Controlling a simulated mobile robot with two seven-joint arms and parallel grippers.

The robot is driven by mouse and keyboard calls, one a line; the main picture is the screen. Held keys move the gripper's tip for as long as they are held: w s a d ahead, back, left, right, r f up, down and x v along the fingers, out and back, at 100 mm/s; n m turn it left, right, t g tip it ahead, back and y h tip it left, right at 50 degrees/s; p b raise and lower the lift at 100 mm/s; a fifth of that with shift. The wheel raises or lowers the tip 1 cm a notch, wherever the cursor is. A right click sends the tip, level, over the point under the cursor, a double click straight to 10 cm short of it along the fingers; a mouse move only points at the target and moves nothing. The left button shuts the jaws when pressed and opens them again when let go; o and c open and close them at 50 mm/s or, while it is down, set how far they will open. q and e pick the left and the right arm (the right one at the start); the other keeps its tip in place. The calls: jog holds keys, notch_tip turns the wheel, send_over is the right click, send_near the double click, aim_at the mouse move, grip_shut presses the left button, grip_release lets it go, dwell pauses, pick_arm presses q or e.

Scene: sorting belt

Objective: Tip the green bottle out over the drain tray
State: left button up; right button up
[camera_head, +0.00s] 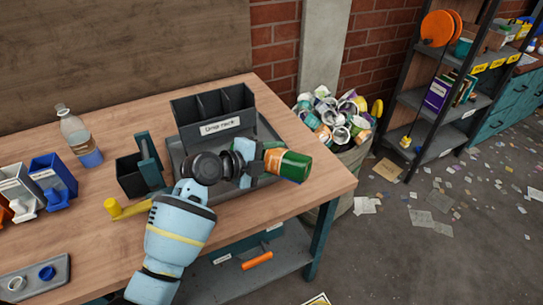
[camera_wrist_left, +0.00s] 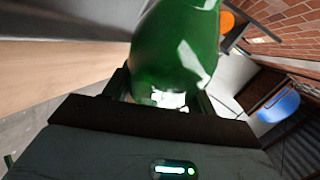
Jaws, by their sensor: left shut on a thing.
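The green bottle (camera_head: 293,165) with an orange-red label is held lying over to near horizontal, with one end toward the right. My left gripper (camera_head: 264,160) is shut on it, and the green glass (camera_wrist_left: 178,50) fills the middle of the left wrist view. The dark grey drain tray (camera_head: 228,190) lies on the wooden table under the rack. In the head view the bottle overlaps the tray's right side; its height above it is hard to tell. My gripper hides part of the bottle, and its mouth cannot be made out. My right gripper is not in view.
A rack labelled "Drip rack" (camera_head: 214,118) stands at the tray's back. A sack of cans (camera_head: 345,150) stands past the table's right edge.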

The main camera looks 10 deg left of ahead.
pick_arm(q)
jog(key=shift+a+r+n+h, duration=0.2)
jog(key=shift+r+n+h, duration=0.25)
jog(key=shift+r, duration=0.2)
jog(key=shift+w+a+r+n+h+b, duration=0.15)
jog(key=shift+r+n+h+b, duration=0.25)
jog(key=shift+r, duration=0.2)
jog(key=shift+a+r+n+h, duration=0.1)
jog(key=shift+r+n+h, duration=0.15)
jog(key=shift+r+n, duration=0.25)
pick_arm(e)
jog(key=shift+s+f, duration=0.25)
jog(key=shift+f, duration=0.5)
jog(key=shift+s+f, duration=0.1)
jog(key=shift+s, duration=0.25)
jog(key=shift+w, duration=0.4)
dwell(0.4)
